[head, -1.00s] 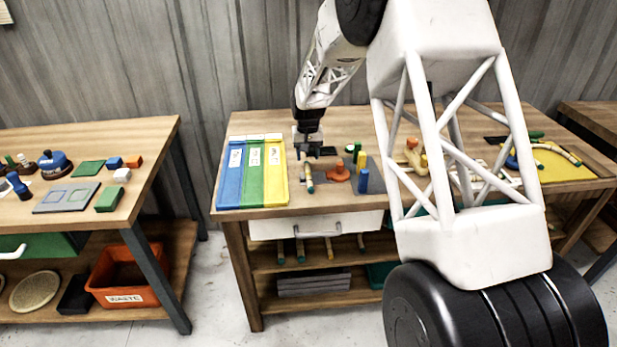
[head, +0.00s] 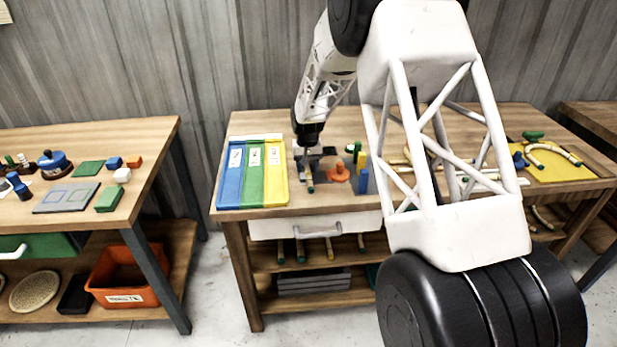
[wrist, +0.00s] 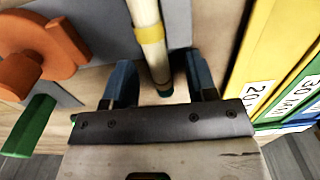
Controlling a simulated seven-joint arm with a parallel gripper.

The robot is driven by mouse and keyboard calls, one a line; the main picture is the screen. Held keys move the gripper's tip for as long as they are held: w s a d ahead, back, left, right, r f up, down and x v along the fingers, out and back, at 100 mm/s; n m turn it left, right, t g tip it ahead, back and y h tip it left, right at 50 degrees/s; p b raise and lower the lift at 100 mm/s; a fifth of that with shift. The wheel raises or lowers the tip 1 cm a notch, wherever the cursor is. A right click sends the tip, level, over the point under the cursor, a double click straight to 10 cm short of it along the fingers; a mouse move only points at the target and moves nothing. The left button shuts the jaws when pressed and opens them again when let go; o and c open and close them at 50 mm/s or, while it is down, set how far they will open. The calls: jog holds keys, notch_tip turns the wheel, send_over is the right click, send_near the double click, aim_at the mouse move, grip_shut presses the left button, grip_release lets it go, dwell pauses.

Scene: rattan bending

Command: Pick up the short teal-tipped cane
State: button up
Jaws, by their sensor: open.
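The short cane (head: 310,183) is pale, with a teal tip and a yellow-brown band. It lies on the middle bench by the grey plate. In the wrist view the cane (wrist: 152,40) runs down from the top edge, and its teal end is between the blue fingers. My gripper (wrist: 160,68) is open, with one finger on each side of the cane and gaps visible. In the head view my gripper (head: 308,160) is low over the cane and hides its far part. I cannot tell the exact height of the fingers above the bench.
The blue, green and yellow labelled panel (head: 268,175) is close on the left. An orange fixture (head: 339,173) and a blue cylinder (head: 364,181) stand close on the right. A white drawer (head: 315,225) is below, with other teal-tipped canes (head: 301,252) on the shelf.

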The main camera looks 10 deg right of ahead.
dwell(0.5)
grip_shut()
jog(key=shift+r, duration=0.1)
jog(key=shift+r, duration=1.35)
jog(key=shift+s+r, duration=0.2)
jog(key=shift+r, duration=0.15)
jog(key=s, duration=0.5)
jog(key=s+d+r, duration=0.1)
jog(key=s, duration=0.9)
jog(key=shift+s+d+r, duration=0.15)
jog(key=shift+s+d, duration=0.1)
jog(key=shift+d, duration=0.05)
jog(key=w+a+r, duration=0.3)
jog(key=w+a, duration=0.9)
jog(key=a, duration=0.1)
jog(key=shift+w+r, duration=0.2)
jog(key=shift+r, duration=0.15)
